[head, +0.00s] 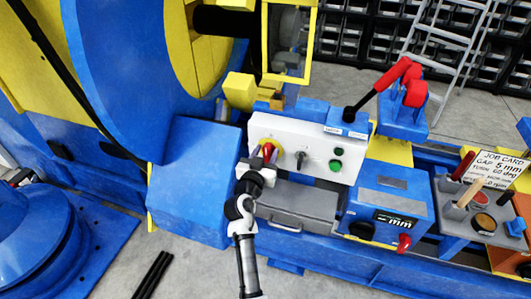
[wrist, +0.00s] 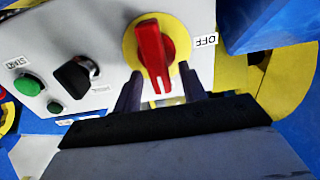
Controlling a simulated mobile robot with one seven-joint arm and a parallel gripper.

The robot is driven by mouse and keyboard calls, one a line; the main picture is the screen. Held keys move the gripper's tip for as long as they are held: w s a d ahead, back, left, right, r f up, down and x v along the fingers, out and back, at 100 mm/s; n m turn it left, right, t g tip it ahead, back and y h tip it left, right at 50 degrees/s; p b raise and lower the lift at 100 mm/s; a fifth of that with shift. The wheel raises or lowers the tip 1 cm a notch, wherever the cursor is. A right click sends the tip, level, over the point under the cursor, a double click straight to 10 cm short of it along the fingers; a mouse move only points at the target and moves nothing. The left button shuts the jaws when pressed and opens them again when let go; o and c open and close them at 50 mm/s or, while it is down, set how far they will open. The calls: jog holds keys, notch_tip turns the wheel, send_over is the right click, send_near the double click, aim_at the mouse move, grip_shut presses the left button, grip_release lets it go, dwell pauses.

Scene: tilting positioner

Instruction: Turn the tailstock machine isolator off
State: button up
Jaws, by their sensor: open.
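The isolator is a red handle on a round yellow plate (head: 262,146), at the left end of a white control panel (head: 310,133). In the wrist view the red handle (wrist: 152,55) stands nearly vertical, its white-marked end pointing down at a label partly hidden between my fingers. The OFF label (wrist: 206,40) is to the handle's right, a quarter turn from that end. My gripper (head: 263,158) is open in front of the isolator. In the wrist view its fingers (wrist: 160,88) flank the handle's lower end; I cannot tell whether they touch it.
A black selector switch (wrist: 73,76) and a green START button (wrist: 27,84) share the panel. A grey drawer box (head: 297,207) lies below it. A red-handled lever (head: 385,82) rises at the right. A blue block (head: 190,180) stands close left of my gripper.

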jog(key=shift+c, duration=0.3)
grip_shut()
jog(key=shift+n, duration=0.3)
jog(key=n, duration=0.3)
jog(key=shift+w+a+n+b, duration=0.1)
jog(key=shift+a+n+b, duration=0.2)
jog(key=shift+a+b, duration=0.05)
jog(key=shift+w+a+f+n+p, duration=0.1)
jog(key=shift+a+f+n+p, duration=0.25)
jog(key=shift+n, duration=1.9)
jog(key=shift+w+a+f+n+p, duration=0.1)
jog(key=shift+f+n+p, duration=0.35)
jog(key=shift+n, duration=1.85)
jog(key=shift+a+f+n+p, duration=0.15)
jog(key=shift+n+p, duration=0.45)
jog(key=shift+n, duration=1.65)
